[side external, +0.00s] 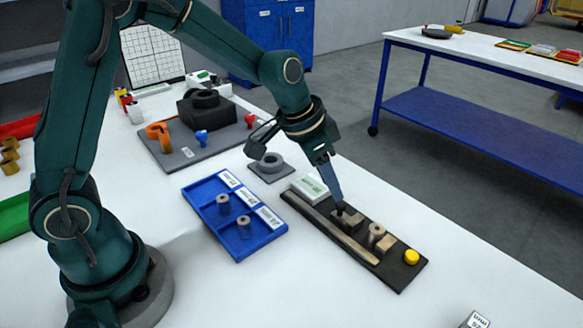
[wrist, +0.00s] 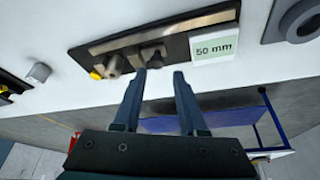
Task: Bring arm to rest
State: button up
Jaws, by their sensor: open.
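My gripper (side external: 338,201) is low over a black board (side external: 400,277) on the white table. In the wrist view my gripper (wrist: 159,76) shows two blue fingers spread apart, with nothing held between them. A beige block with a dark knob (wrist: 154,57) stands on the board just beyond the fingertips. Whether the fingers touch it cannot be told.
A blue tray (side external: 237,250) with two grey cylinders lies left of the board. A grey ring (side external: 270,162) on a plate sits behind. A dark mat (side external: 177,156) with orange and blue parts is farther back. Clear table lies in front of the tray.

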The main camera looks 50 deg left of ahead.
jog(key=shift+s+r, duration=0.15)
jog(key=shift+r, duration=0.15)
jog(key=s+a+r+t, duration=0.25)
jog(key=s+r, duration=0.35)
jog(key=r, duration=0.5)
jog(key=s+a+f+n+y, duration=0.1)
jog(key=s+f+n, duration=0.1)
jog(key=s, duration=0.4)
jog(key=s+a+f+n+g, duration=0.1)
jog(key=s+n, duration=0.1)
jog(key=s, duration=0.5)
jog(key=shift+f+n+y, duration=0.3)
jog(key=shift+f+y, duration=0.1)
